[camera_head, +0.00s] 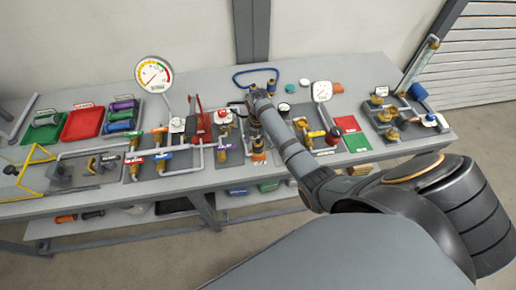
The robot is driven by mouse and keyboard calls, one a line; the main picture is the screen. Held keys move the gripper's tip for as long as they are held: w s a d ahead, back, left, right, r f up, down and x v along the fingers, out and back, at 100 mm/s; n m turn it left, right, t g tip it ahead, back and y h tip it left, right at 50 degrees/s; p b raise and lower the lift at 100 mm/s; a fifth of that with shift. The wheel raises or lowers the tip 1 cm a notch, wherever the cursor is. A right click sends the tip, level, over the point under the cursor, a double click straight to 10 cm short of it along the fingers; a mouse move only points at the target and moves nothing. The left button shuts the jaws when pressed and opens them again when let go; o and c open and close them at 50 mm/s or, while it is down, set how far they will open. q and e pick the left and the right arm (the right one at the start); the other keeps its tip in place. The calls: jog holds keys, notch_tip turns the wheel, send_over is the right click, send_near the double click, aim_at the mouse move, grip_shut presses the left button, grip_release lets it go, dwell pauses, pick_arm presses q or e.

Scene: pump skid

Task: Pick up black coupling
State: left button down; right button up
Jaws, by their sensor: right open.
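My right arm reaches in from the lower right. Its dark gripper (253,120) is over the middle of the bench, small and partly covered by my own arm. It is open, and I see nothing held in it. I cannot pick out the black coupling for sure. A small black cylinder (92,214) lies on the lower shelf at the left beside an orange one (66,218), far from my right gripper. Dark parts around the gripper are too small to tell apart. My left gripper is out of view.
The grey bench (215,82) is crowded with pipes, valves and gauges. A red tray (83,124) and a grey tray with purple, green and blue cylinders stand at the left. A tall round gauge (153,75) rises behind. A blue hose loop (240,81) lies at the back.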

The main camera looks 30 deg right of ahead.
jog(key=shift+f, duration=0.6)
jog(key=c, duration=1.3)
jog(key=shift+c, duration=0.4)
jog(key=shift+r, duration=0.15)
